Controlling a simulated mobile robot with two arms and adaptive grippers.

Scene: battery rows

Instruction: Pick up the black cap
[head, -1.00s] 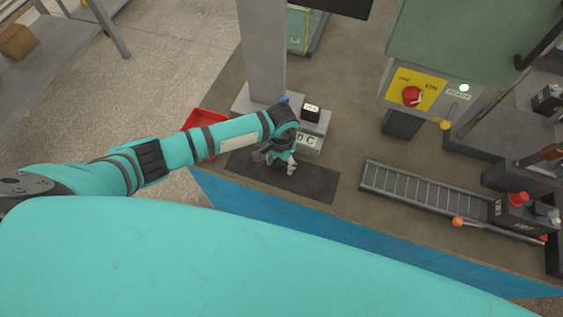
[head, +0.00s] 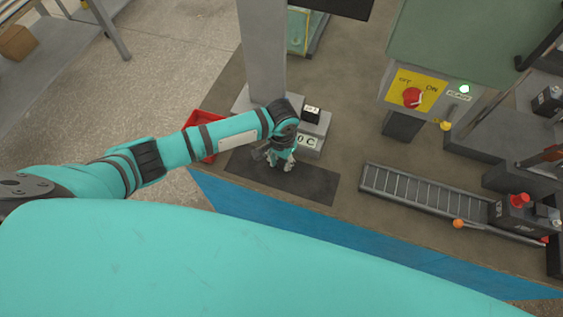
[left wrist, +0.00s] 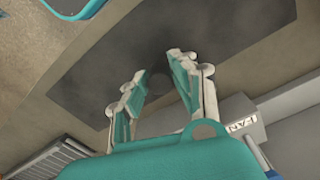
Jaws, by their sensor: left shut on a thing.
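My left gripper (head: 278,166) is low over the dark mat (head: 318,187) at the table's front edge. In the left wrist view its two fingers (left wrist: 156,82) point at the mat, with a gap between them. A dark round shape, the black cap (left wrist: 158,83), shows faintly between the fingertips, and the gripper is shut on it. The cap is hard to tell from the dark mat, and I cannot make it out in the head view. My right gripper is not in view.
A grey stand with a display (head: 307,143) is just behind the gripper, with a small black block (head: 312,114) on it. A red tray (head: 203,127) is to the left. A roller conveyor (head: 425,195) and a green machine (head: 470,40) are to the right.

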